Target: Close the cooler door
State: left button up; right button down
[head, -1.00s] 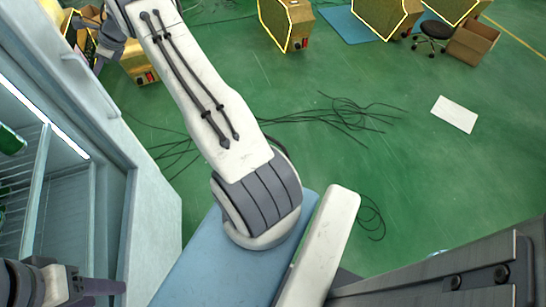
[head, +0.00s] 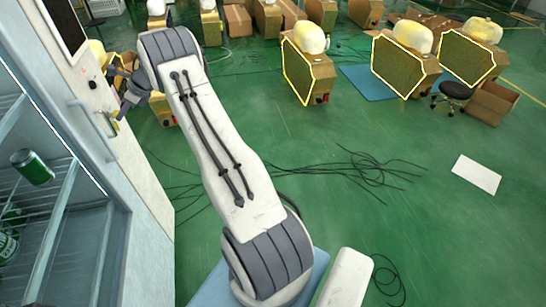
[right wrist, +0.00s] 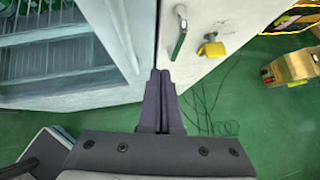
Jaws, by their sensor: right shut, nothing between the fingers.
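The cooler (head: 50,215) stands at the left of the head view, its lit shelves and a green can (head: 32,166) showing. A long pale handle (head: 93,128) is on the pale upright frame beside the shelves. I cannot tell the door's exact angle, or whether glass covers the shelves. My right gripper (head: 132,97) is beyond this frame, close to the white panel, and shut on nothing. In the right wrist view its fingertips (right wrist: 159,76) are together at the lower end of a dark seam, between the cooler (right wrist: 110,75) and a white panel (right wrist: 195,75). Contact is unclear.
The white panel carries a dark handle (right wrist: 179,33) and a yellow fitting (right wrist: 211,47). Black cables (head: 365,170) lie on the green floor. Yellow-edged boxes (head: 308,72) and a stool (head: 453,92) stand farther back. The floor at centre right is mostly clear.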

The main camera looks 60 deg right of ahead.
jog(key=s+d+r+b, duration=0.3)
jog(key=s+d+r, duration=0.4)
jog(key=w+a+r+m+t, duration=0.4)
jog(key=a+r+m, duration=0.2)
jog(key=a+m, duration=0.4)
jog(key=s+a+f+m+g+h, duration=0.25)
jog(key=s+a+f+m, duration=0.2)
jog(key=s+m, duration=0.7)
jog(key=s+a+f+m+g+h, duration=0.1)
jog(key=s+a+f+m+g, duration=0.4)
jog(key=s+m, duration=0.6)
jog(key=s+a+f+m+g+h, duration=0.15)
jog(key=s+a+f+m, duration=0.25)
jog(key=s+f+m, duration=0.5)
pick_arm(q)
jog(key=f, duration=0.3)
jog(key=shift+s+d+f, duration=0.2)
jog(key=shift+s+d, duration=0.05)
jog(key=shift+d, duration=0.1)
pick_arm(e)
jog(key=s+a+r+n+g, duration=0.1)
jog(key=s+a+r+n, duration=0.2)
jog(key=s+a, duration=0.3)
jog(key=s+a+r+n+g+y, duration=0.1)
jog(key=s+a+r+n, duration=0.2)
jog(key=s, duration=0.7)
jog(key=a+r, duration=0.2)
jog(key=a, duration=0.2)
jog(key=shift+g, duration=0.4)
